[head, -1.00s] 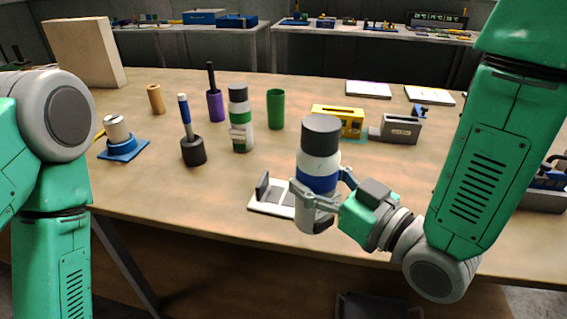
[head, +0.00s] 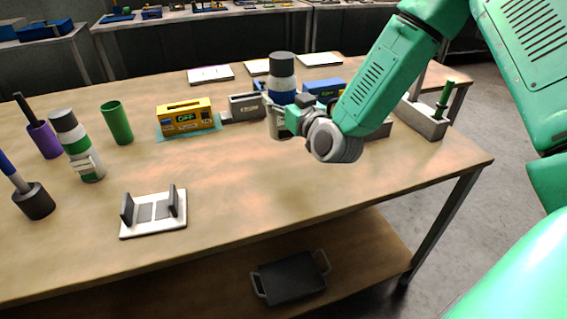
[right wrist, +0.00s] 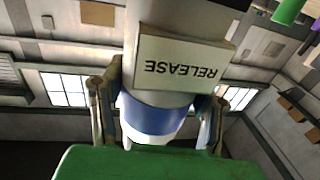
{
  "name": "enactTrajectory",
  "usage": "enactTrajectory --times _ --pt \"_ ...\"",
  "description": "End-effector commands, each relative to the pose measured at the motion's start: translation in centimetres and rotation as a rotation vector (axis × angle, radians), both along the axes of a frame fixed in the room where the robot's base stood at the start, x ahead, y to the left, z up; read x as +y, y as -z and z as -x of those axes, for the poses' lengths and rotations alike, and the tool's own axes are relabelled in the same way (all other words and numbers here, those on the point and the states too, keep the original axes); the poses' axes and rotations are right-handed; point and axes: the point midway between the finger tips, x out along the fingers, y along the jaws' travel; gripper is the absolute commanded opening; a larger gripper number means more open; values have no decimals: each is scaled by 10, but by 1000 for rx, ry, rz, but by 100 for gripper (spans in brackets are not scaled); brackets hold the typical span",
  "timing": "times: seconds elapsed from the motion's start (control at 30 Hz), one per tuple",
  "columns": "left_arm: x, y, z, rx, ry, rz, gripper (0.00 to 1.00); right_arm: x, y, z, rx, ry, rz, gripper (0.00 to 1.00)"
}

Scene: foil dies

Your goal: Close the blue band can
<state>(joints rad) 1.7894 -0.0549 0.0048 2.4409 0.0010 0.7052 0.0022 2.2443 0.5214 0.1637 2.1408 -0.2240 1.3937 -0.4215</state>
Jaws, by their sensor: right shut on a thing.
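The blue band can (head: 282,89) has a white body, a blue band and a dark cap on top. It is upright toward the back of the table. My right gripper (head: 282,124) is shut around its lower body. I cannot tell whether its base touches the table. In the right wrist view the can (right wrist: 158,118) stands between my two fingers, with a white RELEASE label on its side. My left gripper is out of view.
The white stand (head: 153,214) with two dark uprights is empty. A green band can (head: 80,150), a green cup (head: 117,123), a yellow box marked OFF (head: 186,116) and a grey block (head: 246,106) stand left of the gripper. The front middle of the table (head: 290,185) is clear.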

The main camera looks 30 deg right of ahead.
Motion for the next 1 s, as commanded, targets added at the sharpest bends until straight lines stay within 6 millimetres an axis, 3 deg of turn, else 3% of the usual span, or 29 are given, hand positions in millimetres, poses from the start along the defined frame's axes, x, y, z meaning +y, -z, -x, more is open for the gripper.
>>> enactTrajectory --times 0.37,0.73,1.0 --pt "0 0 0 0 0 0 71 -6 1 -1 -4 11 -3 3" --pt "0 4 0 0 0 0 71 -7 55 -1 -2 10 -3 3" --pt "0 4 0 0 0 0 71 -5 58 -1 -5 9 -2 3"
